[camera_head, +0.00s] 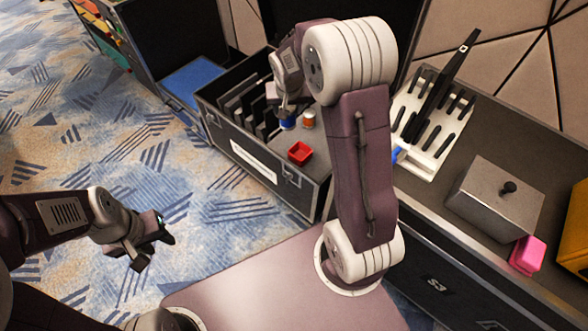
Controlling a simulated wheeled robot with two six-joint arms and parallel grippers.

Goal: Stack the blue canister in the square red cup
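The blue canister (288,124) stands on the dark top of a case, directly below my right gripper (286,108). That gripper points down at the canister's top and covers part of it. It is too small and overlapped to tell whether the fingers are closed on it. The square red cup (300,153) sits open side up on the same surface, nearer to me and slightly right of the canister. It looks empty. My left gripper (155,253) is open and empty, over the carpet at the left, far from both objects.
An orange-and-white can (308,119) stands just right of the canister. Black upright slots (250,108) lie to its left. At the right are a white rack (432,135) with black tools, a grey lidded box (496,198) and a pink block (527,255).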

